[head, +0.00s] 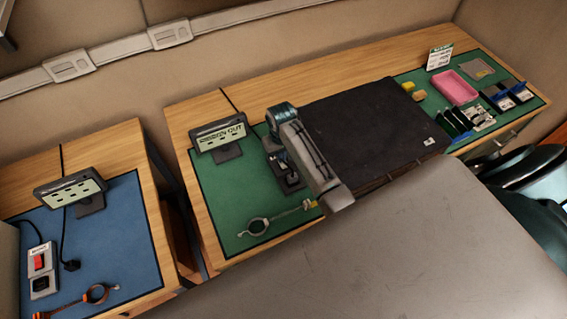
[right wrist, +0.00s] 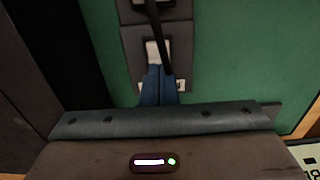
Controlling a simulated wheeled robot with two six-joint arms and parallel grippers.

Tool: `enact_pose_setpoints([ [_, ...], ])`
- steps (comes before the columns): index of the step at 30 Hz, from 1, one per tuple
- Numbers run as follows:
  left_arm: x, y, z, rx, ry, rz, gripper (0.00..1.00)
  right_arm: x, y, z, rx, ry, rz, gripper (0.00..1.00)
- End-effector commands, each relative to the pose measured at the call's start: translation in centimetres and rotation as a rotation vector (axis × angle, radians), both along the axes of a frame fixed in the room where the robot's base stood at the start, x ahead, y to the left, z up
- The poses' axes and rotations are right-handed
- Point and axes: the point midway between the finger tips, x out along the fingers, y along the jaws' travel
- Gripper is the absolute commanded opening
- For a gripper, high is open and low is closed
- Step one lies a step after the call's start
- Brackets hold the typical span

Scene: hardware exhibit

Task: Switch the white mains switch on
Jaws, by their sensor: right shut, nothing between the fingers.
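In the right wrist view, a dark grey switch panel (right wrist: 181,45) lies on the green mat, with the white mains switch (right wrist: 153,50) on it. My right gripper (right wrist: 159,72) is shut and empty, its blue fingertips right at the near end of the white switch. I cannot tell if they touch it. The switch's position is unclear. My left gripper is out of view.
A dark flat slab (head: 370,125) lies right of my arm. A box with a red switch (head: 39,262) is on the separate blue mat (head: 130,225).

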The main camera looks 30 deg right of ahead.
Motion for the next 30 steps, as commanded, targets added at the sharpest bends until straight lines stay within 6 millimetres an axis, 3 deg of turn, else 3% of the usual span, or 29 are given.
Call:
enact_pose_setpoints([
  [5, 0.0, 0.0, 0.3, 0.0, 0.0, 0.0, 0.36, 0.0, 0.0, 0.4, 0.0, 0.0, 0.0, 0.0],
  [13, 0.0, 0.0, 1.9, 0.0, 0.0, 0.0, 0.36, 0.0, 0.0, 2.7, 0.0, 0.0, 0.0, 0.0],
  [30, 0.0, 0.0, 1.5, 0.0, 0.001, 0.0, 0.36, 0.0, 0.0, 6.7, 0.0, -0.002, 0.0, 0.0],
])
